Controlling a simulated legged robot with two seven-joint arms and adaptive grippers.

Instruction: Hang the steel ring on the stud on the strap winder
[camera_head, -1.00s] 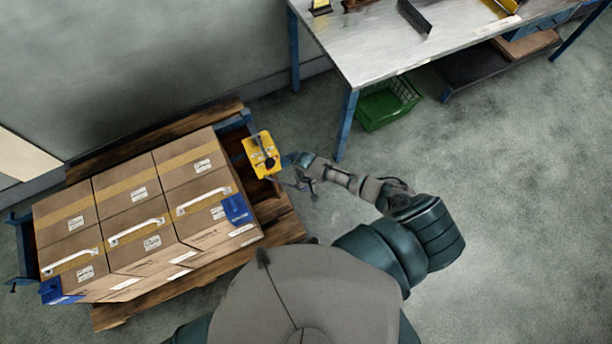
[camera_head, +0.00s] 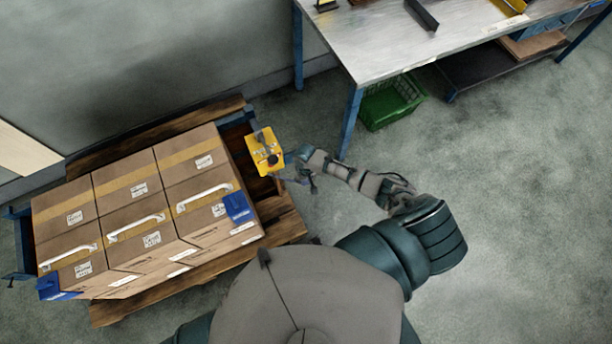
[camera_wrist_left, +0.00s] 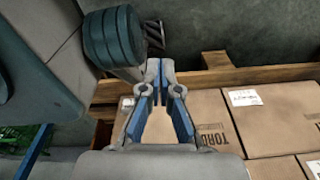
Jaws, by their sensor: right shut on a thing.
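The strap winder (camera_head: 265,152) is a small yellow plate with dark parts, standing at the right end of the loaded pallet in the head view. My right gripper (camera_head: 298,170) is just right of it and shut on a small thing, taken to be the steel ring. The ring is too small and dark to make out against the fingers. The stud cannot be told apart from the winder's other dark parts. My left gripper (camera_wrist_left: 160,66) shows in the left wrist view, its fingers converging near the cartons; whether they meet is unclear. It holds nothing visible.
Several brown cartons (camera_head: 128,208) with white handles fill a wooden pallet (camera_head: 278,222). A steel-topped table (camera_head: 385,45) with blue legs stands at the back right, a green basket (camera_head: 392,102) under it. The floor at right is clear.

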